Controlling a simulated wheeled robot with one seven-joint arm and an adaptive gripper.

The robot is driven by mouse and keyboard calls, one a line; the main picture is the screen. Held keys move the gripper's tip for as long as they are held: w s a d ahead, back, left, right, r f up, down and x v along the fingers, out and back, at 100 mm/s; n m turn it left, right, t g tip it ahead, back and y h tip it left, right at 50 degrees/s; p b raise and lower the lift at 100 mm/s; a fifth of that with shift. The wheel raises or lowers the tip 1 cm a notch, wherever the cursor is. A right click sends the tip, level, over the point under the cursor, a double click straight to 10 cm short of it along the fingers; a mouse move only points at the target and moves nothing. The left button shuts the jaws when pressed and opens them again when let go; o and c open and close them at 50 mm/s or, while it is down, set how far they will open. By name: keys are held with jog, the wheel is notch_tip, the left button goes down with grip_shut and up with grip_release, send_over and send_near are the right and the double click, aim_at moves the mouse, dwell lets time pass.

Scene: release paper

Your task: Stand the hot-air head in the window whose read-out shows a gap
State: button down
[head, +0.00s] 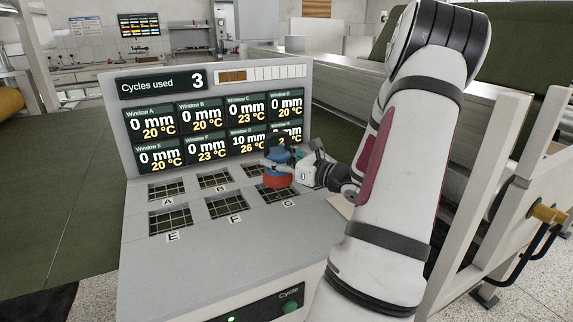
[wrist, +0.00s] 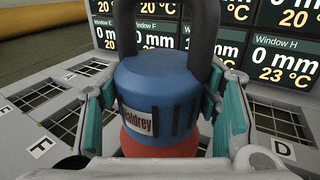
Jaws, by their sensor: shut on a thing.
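The hot-air head (head: 277,156) has a blue body, a red-orange lower part and a dark handle loop. My gripper (head: 283,166) is shut on it, and in the wrist view its teal-lined fingers flank the blue body of the hot-air head (wrist: 158,88). It is upright over the back of window G (head: 270,195), partly hiding windows C and G. I cannot tell whether its base touches the panel. On the display (head: 215,115), window G reads 10 mm and 26 °C. The other windows read 0 mm; H is legible only in the wrist view (wrist: 285,62).
Gridded windows A (head: 166,190), B (head: 214,180), E (head: 170,221) and F (head: 226,206) are empty. The display stands close behind the windows and shows 3 cycles used. A green Cycle button (head: 290,307) is on the front face. The front panel top is clear.

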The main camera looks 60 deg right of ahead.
jog(key=shift+w+d, duration=0.1)
jog(key=shift+w, duration=0.2)
jog(key=shift+f+b, duration=0.35)
jog(key=shift+f, duration=1.3)
jog(key=shift+f, duration=0.1)
jog(key=c, duration=0.6)
grip_release()
jog(key=shift+s+f, duration=0.1)
jog(key=shift+o, duration=0.2)
